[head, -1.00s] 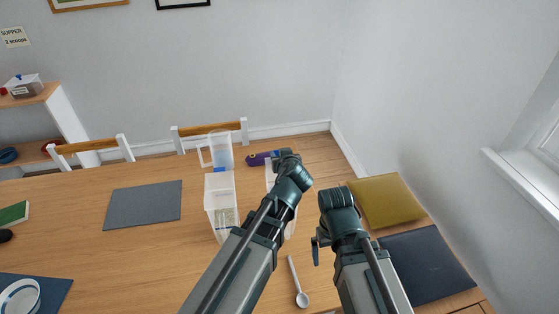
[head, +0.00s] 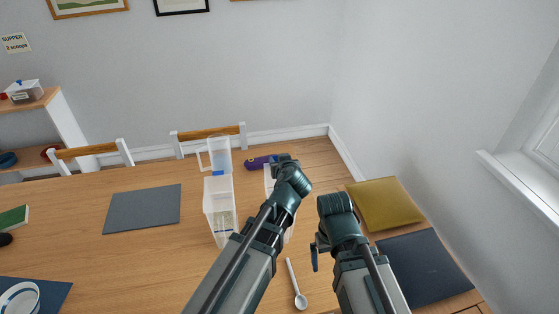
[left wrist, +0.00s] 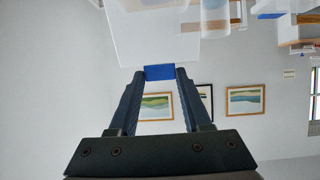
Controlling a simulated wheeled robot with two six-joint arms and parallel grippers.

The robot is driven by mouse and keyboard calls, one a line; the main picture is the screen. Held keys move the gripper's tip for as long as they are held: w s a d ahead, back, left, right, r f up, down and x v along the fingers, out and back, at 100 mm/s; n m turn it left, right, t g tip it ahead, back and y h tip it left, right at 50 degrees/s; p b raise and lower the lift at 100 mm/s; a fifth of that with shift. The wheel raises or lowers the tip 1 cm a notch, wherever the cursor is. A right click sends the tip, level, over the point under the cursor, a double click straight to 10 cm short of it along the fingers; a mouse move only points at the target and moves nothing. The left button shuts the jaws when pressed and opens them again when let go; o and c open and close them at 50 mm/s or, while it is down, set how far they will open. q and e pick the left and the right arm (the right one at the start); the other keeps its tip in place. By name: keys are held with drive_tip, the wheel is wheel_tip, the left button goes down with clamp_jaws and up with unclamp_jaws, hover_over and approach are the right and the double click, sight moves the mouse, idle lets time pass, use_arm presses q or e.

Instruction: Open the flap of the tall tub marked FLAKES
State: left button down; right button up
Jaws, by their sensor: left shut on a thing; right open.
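One clear tall tub (head: 219,212) stands on the table left of my left arm, with its clear flap (head: 219,151) raised and a blue part at the flap's base. A second pale tub (head: 268,180) is mostly hidden behind my left arm. I cannot read FLAKES on either. My left gripper (head: 278,160) is at the top of the second tub. In the left wrist view its fingers are shut on a blue tab (left wrist: 160,72) at the edge of a translucent panel (left wrist: 152,40). My right gripper (head: 316,256) is open and empty, right of the tubs.
A purple object (head: 257,162) lies behind the tubs. A white spoon (head: 296,285) lies at the front. A grey mat (head: 142,208) is on the left, with bare table around it.

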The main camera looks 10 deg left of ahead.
use_arm(q)
drive_tip(key=shift+s+f, duration=0.1)
drive_tip(key=shift+f, duration=0.05)
drive_tip(key=shift+c, duration=1.6)
unclamp_jaws()
